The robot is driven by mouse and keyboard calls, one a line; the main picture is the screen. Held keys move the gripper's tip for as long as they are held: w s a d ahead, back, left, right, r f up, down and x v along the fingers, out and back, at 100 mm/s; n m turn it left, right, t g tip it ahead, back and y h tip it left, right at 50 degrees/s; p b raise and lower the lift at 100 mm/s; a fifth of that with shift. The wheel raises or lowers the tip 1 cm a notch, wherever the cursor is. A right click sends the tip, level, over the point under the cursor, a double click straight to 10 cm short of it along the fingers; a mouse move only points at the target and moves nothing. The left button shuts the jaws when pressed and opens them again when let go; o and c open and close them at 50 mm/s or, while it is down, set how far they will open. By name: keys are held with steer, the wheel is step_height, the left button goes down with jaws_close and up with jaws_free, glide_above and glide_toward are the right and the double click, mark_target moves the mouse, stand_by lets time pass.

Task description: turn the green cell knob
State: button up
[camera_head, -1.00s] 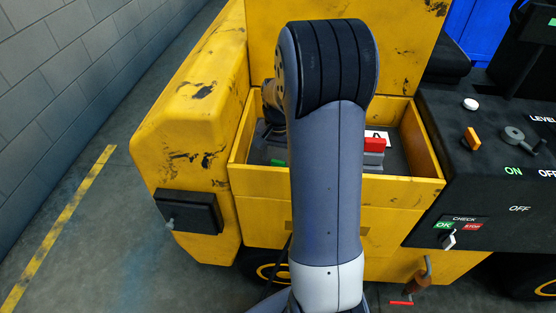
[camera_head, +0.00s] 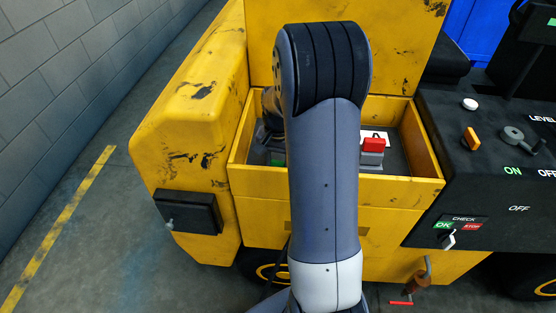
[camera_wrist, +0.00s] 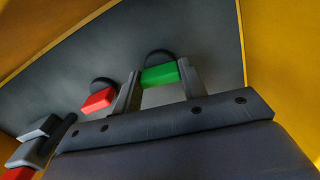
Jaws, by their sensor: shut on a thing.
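The green cell knob (camera_wrist: 160,74) shows in the wrist view, with a dark round base behind it on the grey panel. My gripper (camera_wrist: 157,80) has its two fingers on either side of the green knob and is shut on it. A bit of green (camera_head: 277,158) shows at the left edge of my arm there.
A red knob (camera_wrist: 98,100) sits left of the green one on the panel. A red-topped grey block (camera_head: 374,147) stands right of my arm. Yellow walls (camera_head: 335,187) enclose the compartment. A black control panel (camera_head: 480,190) is at the right.

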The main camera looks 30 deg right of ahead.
mark_target(278, 161)
steer(key=shift+n, duration=1)
steer(key=shift+c, duration=0.3)
steer(key=o, duration=1)
step_height(278, 161, up, 11)
steer(key=shift+f+p, duration=0.1)
steer(key=shift+p, duration=0.2)
steer(key=shift+f, duration=0.1)
